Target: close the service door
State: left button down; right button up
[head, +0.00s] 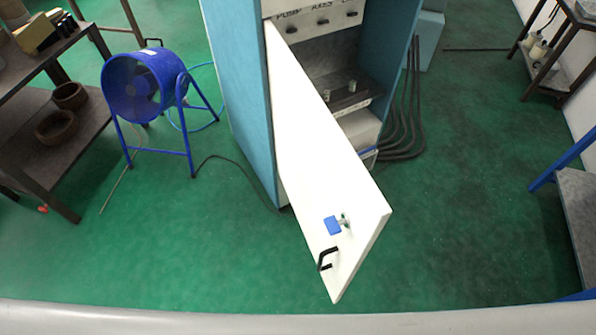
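The white service door (318,160) stands open in the head view. It is hinged at the left side of the blue cabinet (237,90) and swings out toward me. A black handle (326,259) and a blue tag or key piece (333,225) on a small metal part sit near its free edge. Inside the cabinet opening I see a dark shelf (345,100) with small light pegs. Neither of my grippers is in view.
A blue fan (146,88) on a stand is at the left, with a cable on the floor. Dark shelving (50,140) is at far left. Black hoses (405,140) lie right of the cabinet. Green floor (460,200) is clear at the right. A grey bar (290,318) crosses the bottom.

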aim_at(322, 176)
jog(key=k+j, duration=0.15)
jog(key=k, duration=0.25)
jog(key=k+j, duration=0.15)
jog(key=k, duration=0.2)
jog(key=k+j, duration=0.15)
jog(key=k, duration=0.25)
